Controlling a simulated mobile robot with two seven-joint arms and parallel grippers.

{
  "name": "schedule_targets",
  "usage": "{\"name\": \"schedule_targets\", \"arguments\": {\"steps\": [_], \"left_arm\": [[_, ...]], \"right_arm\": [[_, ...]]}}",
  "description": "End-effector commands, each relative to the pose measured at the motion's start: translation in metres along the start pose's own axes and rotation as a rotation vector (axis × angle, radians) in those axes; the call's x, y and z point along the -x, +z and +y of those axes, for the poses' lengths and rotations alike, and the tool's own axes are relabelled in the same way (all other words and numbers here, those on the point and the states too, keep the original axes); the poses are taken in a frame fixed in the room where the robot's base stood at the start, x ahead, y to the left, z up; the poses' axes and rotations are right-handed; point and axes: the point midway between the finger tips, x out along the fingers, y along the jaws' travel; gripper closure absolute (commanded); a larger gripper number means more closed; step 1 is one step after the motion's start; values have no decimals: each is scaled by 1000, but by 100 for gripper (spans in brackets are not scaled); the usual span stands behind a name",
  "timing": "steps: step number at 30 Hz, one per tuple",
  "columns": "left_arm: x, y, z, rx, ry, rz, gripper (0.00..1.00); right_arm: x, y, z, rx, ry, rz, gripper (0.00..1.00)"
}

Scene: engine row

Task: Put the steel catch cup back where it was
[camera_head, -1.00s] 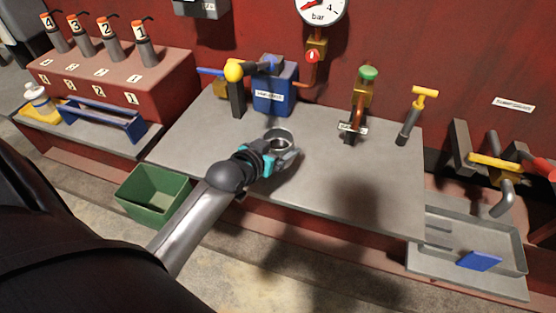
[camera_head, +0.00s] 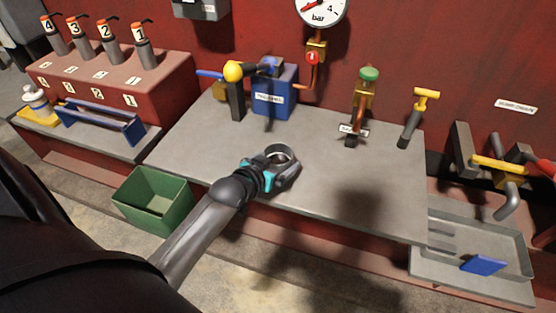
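The steel catch cup (camera_head: 279,153) is a small round grey cup, seen from above with its open mouth up. It is over the front part of the grey bench top (camera_head: 350,205). My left gripper (camera_head: 284,172) reaches in from the lower left and is shut on the cup at its near side. The fingers partly hide the cup's lower wall. I cannot tell whether the cup's base touches the bench. My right gripper is not in view.
A blue tank (camera_head: 275,92) and a yellow-knobbed post (camera_head: 234,90) stand behind the cup. A green-capped valve (camera_head: 364,95) and a yellow T-handle (camera_head: 415,115) stand further right. A green bin (camera_head: 153,200) is below the bench at left. The middle of the bench is clear.

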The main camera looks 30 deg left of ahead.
Motion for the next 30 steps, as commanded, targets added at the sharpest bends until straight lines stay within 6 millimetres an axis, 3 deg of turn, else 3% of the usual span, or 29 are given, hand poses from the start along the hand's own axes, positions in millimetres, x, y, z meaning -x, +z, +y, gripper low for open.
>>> {"name": "schedule_targets", "arguments": {"steps": [8,21,30], "left_arm": [[14,-3,0,-1,0,-2,0],[90,-3,0,0,0,-2,0],[118,-3,0,0,0,0,0]], "right_arm": [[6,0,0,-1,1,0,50],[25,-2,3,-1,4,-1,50],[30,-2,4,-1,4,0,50]]}}
